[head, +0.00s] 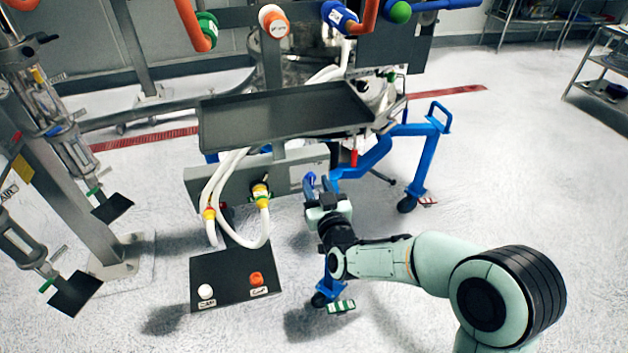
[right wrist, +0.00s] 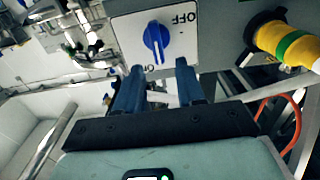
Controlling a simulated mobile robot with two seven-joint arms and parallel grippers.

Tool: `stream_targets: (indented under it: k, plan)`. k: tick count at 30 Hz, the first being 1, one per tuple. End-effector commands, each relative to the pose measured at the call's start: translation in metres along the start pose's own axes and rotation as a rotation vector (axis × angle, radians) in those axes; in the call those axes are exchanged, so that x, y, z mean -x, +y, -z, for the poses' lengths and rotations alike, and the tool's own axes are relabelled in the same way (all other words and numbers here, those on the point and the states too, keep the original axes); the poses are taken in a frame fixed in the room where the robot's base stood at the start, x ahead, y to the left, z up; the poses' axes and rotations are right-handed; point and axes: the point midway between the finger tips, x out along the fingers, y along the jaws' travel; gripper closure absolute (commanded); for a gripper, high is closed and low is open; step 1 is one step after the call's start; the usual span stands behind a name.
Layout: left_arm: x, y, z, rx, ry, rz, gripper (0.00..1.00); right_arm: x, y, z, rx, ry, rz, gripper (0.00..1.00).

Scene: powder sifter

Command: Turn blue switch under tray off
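The blue switch (right wrist: 156,42) is a rotary knob on a white plate (right wrist: 128,28), fixed to a grey panel. Its grip ridge runs nearly up and down in the right wrist view. An OFF label shows at its right, and a second label below it is partly hidden by a finger. My right gripper (right wrist: 160,68) is open, its two blue fingers just below the knob and apart from it. In the head view the right gripper (head: 318,182) is at the panel under the dark tray (head: 285,112); I cannot separate the switch from the fingers there. My left gripper is out of view.
White hoses (head: 222,185) with yellow fittings hang left of the gripper; one fitting (right wrist: 285,45) is close at right in the wrist view. A black foot plate (head: 235,277) with white and orange buttons is on the floor. A blue wheeled frame (head: 425,160) stands right.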

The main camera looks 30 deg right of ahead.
Motion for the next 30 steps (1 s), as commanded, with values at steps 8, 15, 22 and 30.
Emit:
stream_targets:
  k: [8, 15, 22, 30]
  plan:
    - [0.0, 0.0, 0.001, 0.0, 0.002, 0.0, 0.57, -0.023, 0.0, 0.0, 0.0, -0.001, 0.001, 0.62]
    - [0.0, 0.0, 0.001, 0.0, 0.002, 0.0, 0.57, -0.024, 0.0, 0.0, -0.001, -0.001, 0.001, 0.62]
    - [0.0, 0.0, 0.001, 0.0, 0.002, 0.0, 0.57, -0.023, 0.0, 0.0, -0.001, -0.001, 0.001, 1.0]
    - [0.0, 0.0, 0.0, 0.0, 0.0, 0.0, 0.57, -0.023, -0.001, 0.0, 0.021, -0.001, 0.001, 1.0]
